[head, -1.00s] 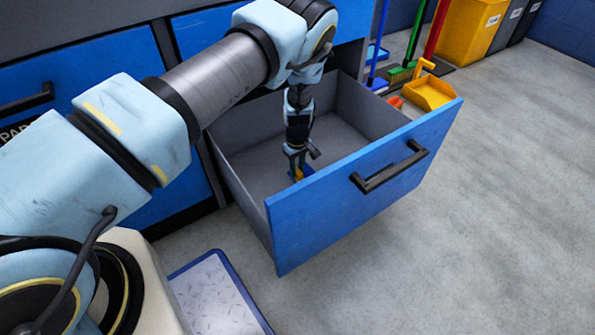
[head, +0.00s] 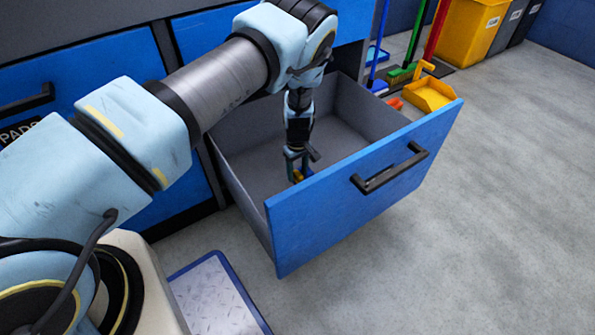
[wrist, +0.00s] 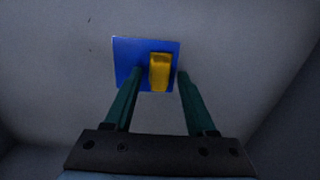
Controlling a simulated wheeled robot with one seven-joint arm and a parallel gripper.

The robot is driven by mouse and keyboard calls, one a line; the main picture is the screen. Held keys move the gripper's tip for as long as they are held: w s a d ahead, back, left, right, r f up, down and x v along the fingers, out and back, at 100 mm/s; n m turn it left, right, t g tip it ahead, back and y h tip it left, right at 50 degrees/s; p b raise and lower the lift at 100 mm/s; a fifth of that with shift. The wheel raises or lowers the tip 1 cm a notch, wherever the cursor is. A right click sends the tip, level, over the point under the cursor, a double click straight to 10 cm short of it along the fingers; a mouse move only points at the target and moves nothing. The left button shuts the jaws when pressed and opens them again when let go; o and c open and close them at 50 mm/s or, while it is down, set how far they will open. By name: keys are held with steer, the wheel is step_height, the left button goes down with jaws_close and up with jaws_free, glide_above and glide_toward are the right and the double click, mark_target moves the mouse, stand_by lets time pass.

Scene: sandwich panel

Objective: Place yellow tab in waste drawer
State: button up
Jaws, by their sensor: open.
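The yellow tab (wrist: 160,71) stands on a small blue plate (wrist: 126,52) on the drawer floor in the wrist view. My gripper (wrist: 158,72) is open, with its two green fingers on either side of the tab and a gap to each side. In the head view my gripper (head: 300,160) points down inside the open waste drawer (head: 335,215), and a bit of yellow (head: 298,175) shows at its fingers. The front panel hides part of the drawer floor from the head camera.
The drawer's grey walls (head: 365,105) surround my gripper. A yellow dustpan (head: 430,94), brooms (head: 403,72) and a yellow bin (head: 468,30) stand beyond it. A blue-edged plate (head: 213,300) lies in front on the floor. The floor at right is clear.

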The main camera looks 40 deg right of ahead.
mark_target(298, 173)
step_height(298, 173, up, 12)
steer(key=p, duration=0.2)
steer(key=shift+p, duration=0.4)
